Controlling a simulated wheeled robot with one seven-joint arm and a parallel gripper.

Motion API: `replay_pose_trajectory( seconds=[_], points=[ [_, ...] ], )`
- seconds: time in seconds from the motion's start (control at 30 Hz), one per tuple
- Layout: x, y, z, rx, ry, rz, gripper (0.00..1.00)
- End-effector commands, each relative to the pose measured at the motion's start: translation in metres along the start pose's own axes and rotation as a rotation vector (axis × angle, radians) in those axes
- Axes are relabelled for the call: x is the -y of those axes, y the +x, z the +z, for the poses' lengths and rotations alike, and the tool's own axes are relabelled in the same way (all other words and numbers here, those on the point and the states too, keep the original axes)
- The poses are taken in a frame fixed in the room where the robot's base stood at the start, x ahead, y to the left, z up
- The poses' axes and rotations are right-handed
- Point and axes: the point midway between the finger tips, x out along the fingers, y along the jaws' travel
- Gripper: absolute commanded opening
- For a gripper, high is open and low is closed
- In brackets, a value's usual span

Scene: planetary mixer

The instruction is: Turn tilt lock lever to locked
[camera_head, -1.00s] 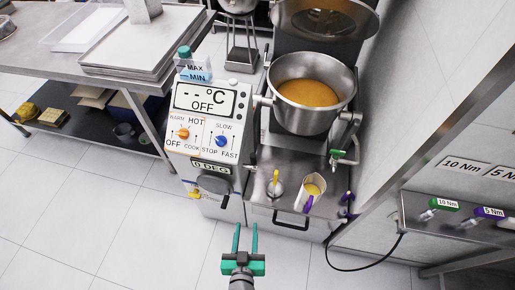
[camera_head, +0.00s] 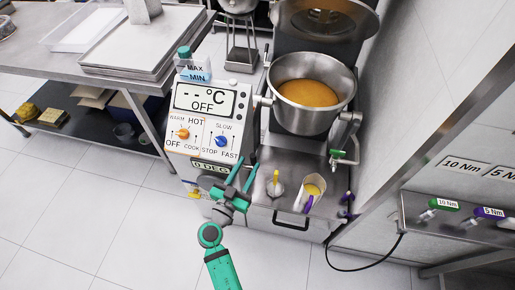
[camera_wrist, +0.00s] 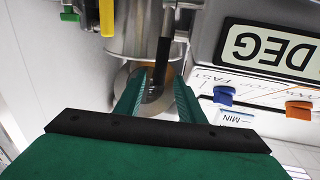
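A lever with a black grip (camera_wrist: 163,52) and a metal stem shows in the wrist view, beside the 0 DEG plate (camera_wrist: 270,48); I take it as the tilt lock lever. In the head view its dark end (camera_head: 252,158) shows at the console's right edge, partly hidden by my fingers. My gripper (camera_head: 248,163) is at the console's lower right corner. In the wrist view, my green fingertips (camera_wrist: 162,74) are apart, with the grip's end between them in the picture. I cannot tell whether they touch it.
The console (camera_head: 207,115) has orange and blue knobs. The mixer bowl (camera_head: 310,95) stands behind, with a green-handled valve (camera_head: 338,153). The floor in front is open.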

Motion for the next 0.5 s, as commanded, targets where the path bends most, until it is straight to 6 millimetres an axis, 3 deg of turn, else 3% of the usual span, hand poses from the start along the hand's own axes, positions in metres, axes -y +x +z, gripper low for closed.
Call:
replay_pose_trajectory(
  seconds=[0.3, 0.5],
  points=[
    [-0.001, 0.057, -0.001, -0.001, 0.000, 0.002, 0.36],
    [-0.001, 0.080, 0.000, 0.000, 0.000, 0.002, 0.36]
  ],
)
